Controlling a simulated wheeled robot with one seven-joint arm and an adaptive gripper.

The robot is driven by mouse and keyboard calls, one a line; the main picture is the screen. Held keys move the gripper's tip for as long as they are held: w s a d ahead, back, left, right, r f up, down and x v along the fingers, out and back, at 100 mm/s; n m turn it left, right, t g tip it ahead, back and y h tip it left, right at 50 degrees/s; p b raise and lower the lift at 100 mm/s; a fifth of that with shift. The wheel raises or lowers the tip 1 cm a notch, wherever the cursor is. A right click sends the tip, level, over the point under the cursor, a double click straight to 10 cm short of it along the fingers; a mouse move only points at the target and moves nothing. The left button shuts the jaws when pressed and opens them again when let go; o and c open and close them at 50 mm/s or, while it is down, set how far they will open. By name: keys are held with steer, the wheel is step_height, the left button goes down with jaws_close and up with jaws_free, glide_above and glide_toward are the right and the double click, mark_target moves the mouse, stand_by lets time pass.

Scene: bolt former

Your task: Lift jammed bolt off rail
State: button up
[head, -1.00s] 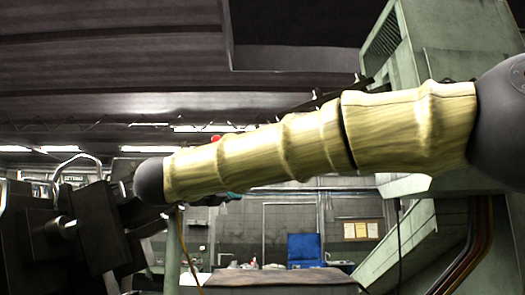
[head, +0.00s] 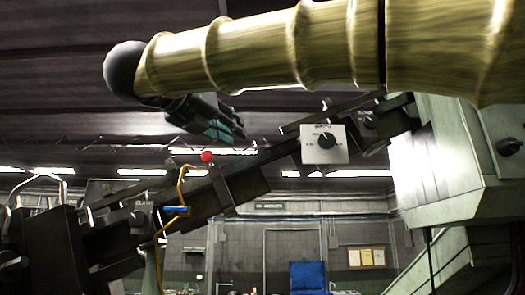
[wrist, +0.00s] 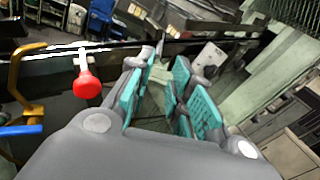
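The rail (head: 255,168) is a dark sloping bar that rises from lower left to upper right in the head view. It also crosses the upper part of the wrist view (wrist: 45,66). My gripper (head: 228,133) has teal pads and hangs just above the rail in the head view. In the wrist view my gripper (wrist: 168,85) is open, with a gap between its pads. A thin grey shape shows beyond the pads, but I cannot tell whether it is the bolt. I cannot make out the jammed bolt clearly in either view.
A red knob (head: 207,156) stands on the rail close to my gripper. A yellow bracket with a blue grip (head: 175,209) is at the left. A white control box (head: 324,143) is on the right. A green machine housing (head: 450,165) stands further right.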

mark_target(259, 146)
steer(key=p+x, duration=0.3)
steer(key=x, duration=0.3)
steer(key=shift+r, duration=0.15)
steer(key=p+x, duration=0.2)
steer(key=x, duration=0.2)
steer(key=shift+f, duration=0.25)
jaws_close()
